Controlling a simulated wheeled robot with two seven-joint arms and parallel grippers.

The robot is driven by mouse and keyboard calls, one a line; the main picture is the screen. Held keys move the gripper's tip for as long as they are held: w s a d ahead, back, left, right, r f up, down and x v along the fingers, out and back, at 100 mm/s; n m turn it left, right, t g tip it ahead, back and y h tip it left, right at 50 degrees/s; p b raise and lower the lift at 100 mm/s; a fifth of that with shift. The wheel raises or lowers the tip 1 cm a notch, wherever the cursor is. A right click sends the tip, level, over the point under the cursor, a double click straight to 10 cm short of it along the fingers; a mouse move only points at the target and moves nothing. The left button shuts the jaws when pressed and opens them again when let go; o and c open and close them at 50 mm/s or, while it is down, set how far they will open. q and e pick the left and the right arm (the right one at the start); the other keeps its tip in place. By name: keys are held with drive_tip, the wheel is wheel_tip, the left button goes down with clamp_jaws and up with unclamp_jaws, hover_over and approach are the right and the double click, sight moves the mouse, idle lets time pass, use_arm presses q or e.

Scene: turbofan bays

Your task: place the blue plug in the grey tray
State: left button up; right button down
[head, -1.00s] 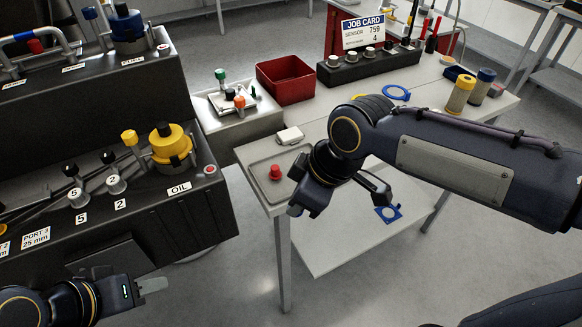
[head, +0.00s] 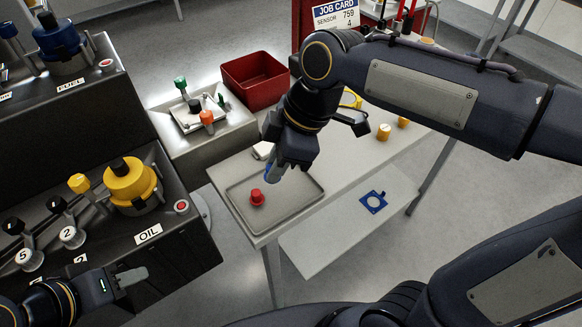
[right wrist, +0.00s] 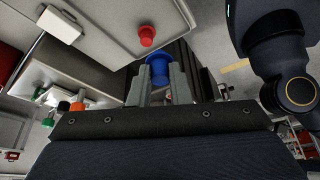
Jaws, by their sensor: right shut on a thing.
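The blue plug (head: 272,173) is in my right gripper (head: 282,168), which points down by the back left part of the grey tray (head: 292,207). In the right wrist view the blue plug (right wrist: 158,70) sits between the two grey fingers (right wrist: 158,85). The grey tray (right wrist: 112,14) also shows there. The plug's height over the tray is hard to tell. A red plug (head: 257,198) stands in the tray, apart from the blue plug. My left gripper (head: 132,277) is at the lower left, away from the tray; its opening is not clear.
A white block (head: 262,150) lies behind the tray. A red bin (head: 255,78) and a tray of small coloured plugs (head: 190,118) are further back. The oil and fuel bay (head: 125,215) stands at the left.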

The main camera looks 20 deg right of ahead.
drive_tip(key=w+d+f, duration=0.1)
drive_tip(key=f, duration=0.1)
drive_tip(key=w+d+f, duration=0.3)
drive_tip(key=w+f, duration=0.1)
drive_tip(key=shift+w+d+f, duration=0.2)
drive_tip(key=shift+d, duration=0.1)
drive_tip(key=shift+w+d+f, duration=0.1)
drive_tip(key=shift+d+f, duration=0.05)
drive_tip(key=shift+f, duration=0.8)
drive_tip(key=shift+w+d+f, duration=0.1)
drive_tip(key=shift+f, duration=0.85)
drive_tip(key=shift+f, duration=0.15)
drive_tip(key=c, duration=1.3)
unclamp_jaws()
drive_tip(key=shift+c, duration=0.2)
